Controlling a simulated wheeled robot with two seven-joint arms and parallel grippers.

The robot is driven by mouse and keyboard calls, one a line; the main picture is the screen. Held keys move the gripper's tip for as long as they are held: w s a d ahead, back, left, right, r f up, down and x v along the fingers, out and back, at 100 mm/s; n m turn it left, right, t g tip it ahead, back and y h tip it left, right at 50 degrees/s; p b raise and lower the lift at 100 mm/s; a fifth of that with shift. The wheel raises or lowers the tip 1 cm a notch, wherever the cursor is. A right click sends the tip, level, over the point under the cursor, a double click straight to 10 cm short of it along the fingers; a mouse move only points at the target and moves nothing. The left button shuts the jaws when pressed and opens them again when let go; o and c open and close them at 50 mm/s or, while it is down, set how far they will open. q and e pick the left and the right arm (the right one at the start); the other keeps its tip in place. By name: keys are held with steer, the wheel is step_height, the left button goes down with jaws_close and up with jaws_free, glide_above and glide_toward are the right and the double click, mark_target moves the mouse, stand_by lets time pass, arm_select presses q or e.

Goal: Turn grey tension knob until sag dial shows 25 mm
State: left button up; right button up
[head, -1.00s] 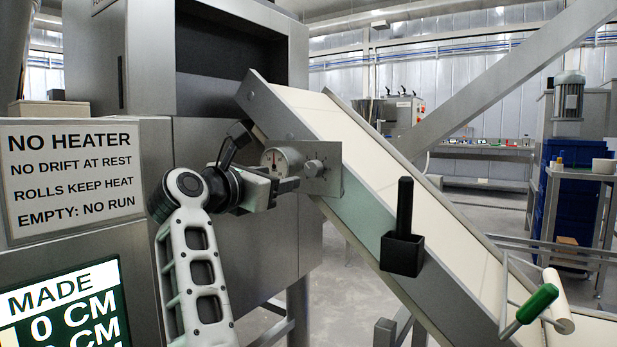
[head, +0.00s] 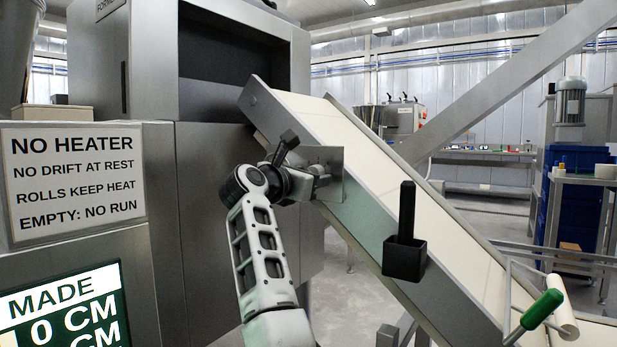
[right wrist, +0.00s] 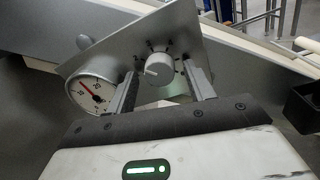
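The grey tension knob (right wrist: 159,68) sits on a metal plate (right wrist: 115,52), with small tick marks around it. The round sag dial (right wrist: 93,92) is left of the knob in the right wrist view. Its red needle points up and left; the figures are too small to read surely, and a finger covers its right edge. My right gripper (right wrist: 160,74) is open, one finger on each side of the knob, with gaps showing. In the head view my right gripper (head: 313,184) is at the plate (head: 335,158) and hides the dial. My left gripper is not in view.
The sloping conveyor (head: 385,155) runs down to the right from the machine (head: 200,210). A black holder with an upright handle (head: 404,258) is on its side. A green-handled roller (head: 541,309) is at lower right. A sign (head: 75,180) and a display (head: 65,305) are left.

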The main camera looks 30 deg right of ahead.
steer(key=c, duration=0.8)
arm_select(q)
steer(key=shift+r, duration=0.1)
arm_select(e)
steer(key=shift+r, duration=0.1)
arm_select(q)
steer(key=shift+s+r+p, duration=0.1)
steer(key=shift+p, duration=0.4)
arm_select(e)
steer(key=shift+n, duration=0.3)
